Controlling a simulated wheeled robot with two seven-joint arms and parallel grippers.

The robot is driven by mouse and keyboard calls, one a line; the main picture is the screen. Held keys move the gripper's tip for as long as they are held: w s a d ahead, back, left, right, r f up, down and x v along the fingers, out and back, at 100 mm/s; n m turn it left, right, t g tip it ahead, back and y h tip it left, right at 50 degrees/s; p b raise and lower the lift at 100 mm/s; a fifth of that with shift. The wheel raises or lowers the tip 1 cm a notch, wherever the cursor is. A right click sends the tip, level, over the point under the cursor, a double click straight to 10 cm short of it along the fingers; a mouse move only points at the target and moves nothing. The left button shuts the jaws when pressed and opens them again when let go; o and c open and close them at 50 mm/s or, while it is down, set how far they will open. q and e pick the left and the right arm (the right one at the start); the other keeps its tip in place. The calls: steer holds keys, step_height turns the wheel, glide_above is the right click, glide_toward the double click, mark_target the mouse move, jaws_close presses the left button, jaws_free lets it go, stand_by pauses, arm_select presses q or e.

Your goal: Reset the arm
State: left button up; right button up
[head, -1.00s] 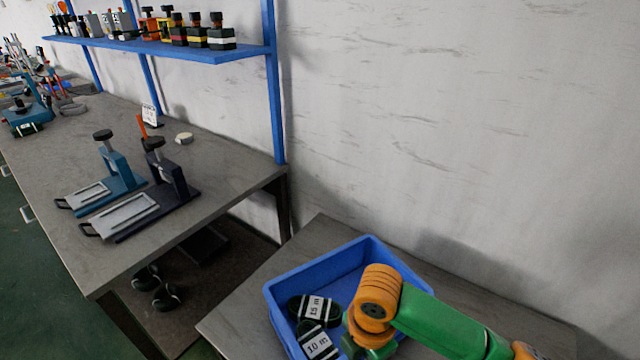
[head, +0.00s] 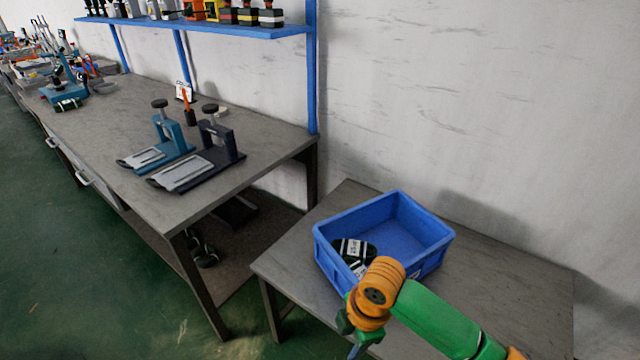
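My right arm, green and orange, comes in from the lower right of the head view. Its gripper (head: 354,342) hangs at the bottom, in front of the blue bin, partly cut off by the frame edge and hidden by its own wrist. Whether its fingers are open or shut does not show. My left gripper is not in view. The blue bin (head: 437,249) stands on the small grey table (head: 480,280). Black cable coils with white labels (head: 355,250) lie in its left part, partly hidden by the arm.
A long grey workbench (head: 255,150) on the left carries a teal clamp press (head: 172,134) and a dark clamp press (head: 221,148). A blue shelf (head: 200,26) with several connectors hangs above it. The green floor (head: 110,270) is clear at lower left.

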steer(key=d+f+m+t+p, duration=0.1)
steer(key=d+f+m, duration=0.2)
steer(key=f+m, duration=0.45)
steer(key=d+f+m+t, duration=0.1)
steer(key=d+f+m, duration=0.3)
steer(key=f, duration=0.6)
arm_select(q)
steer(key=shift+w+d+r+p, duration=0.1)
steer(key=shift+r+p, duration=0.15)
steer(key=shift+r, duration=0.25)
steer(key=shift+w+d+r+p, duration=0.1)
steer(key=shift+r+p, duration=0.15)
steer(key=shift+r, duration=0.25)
arm_select(e)
steer(key=s+d+f+m, duration=0.2)
steer(key=s+f, duration=0.2)
steer(key=s, duration=0.4)
steer(key=s+d+f+m+g+h, duration=0.1)
steer(key=s+d+f+m, duration=0.1)
steer(key=s, duration=0.7)
steer(key=s+d+f+m, duration=0.2)
steer(key=s+f, duration=0.3)
steer(key=s, duration=0.4)
steer(key=shift+d+f+m+h, duration=0.3)
steer(key=shift+m, duration=0.35)
steer(key=shift+s, duration=0.1)
